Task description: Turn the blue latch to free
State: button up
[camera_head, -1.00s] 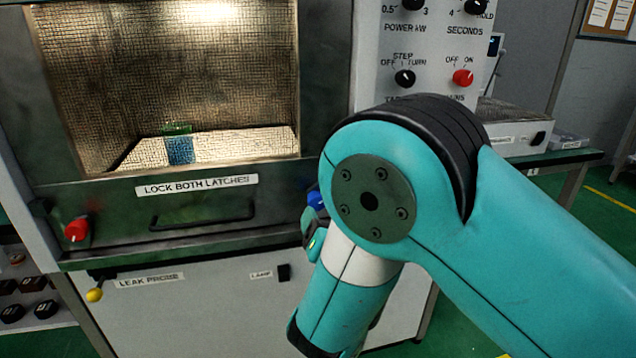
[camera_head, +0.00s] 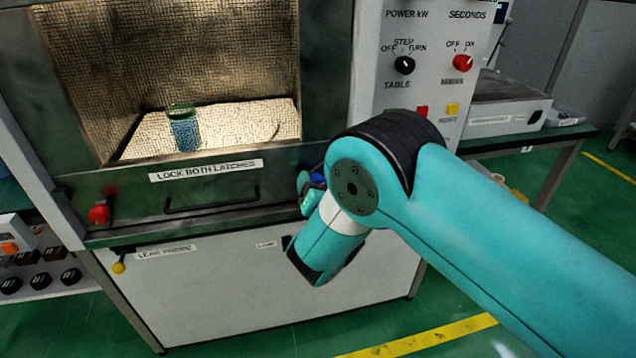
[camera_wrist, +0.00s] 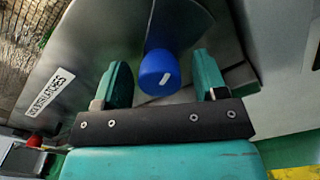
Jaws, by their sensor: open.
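The blue latch (camera_wrist: 160,72) is a round blue knob with a white mark on its face. In the wrist view it sits between the two fingers of my open gripper (camera_wrist: 161,82), with a gap on either side. In the head view only a small part of the blue latch (camera_head: 317,180) shows at the lower right corner of the door, behind my arm. My gripper (camera_head: 308,190) is mostly hidden there. The red latch (camera_head: 100,214) is at the door's lower left, and also shows in the wrist view (camera_wrist: 34,141).
The microwave door has a mesh window, a "LOCK BOTH LATCHES" label (camera_head: 206,170) and a dark handle bar (camera_head: 212,199). A jar (camera_head: 184,128) stands inside. The control panel (camera_head: 432,70) with knobs is right of the door. A yellow-tipped leak probe (camera_head: 118,267) hangs below.

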jog(key=c, duration=0.9)
jog(key=shift+c, duration=0.2)
jog(key=shift+m, duration=0.3)
jog(key=m+b, duration=0.2)
jog(key=shift+f+m+b, duration=0.15)
jog(key=shift+m+b, duration=0.15)
jog(key=shift+b, duration=0.05)
jog(key=m+b, duration=0.4)
jog(key=m, duration=0.1)
jog(key=shift+b, duration=0.3)
jog(key=m+b, duration=0.5)
jog(key=shift+m, duration=0.4)
jog(key=m+b, duration=0.3)
jog(key=shift+m+b, duration=0.4)
jog(key=shift+r, duration=0.2)
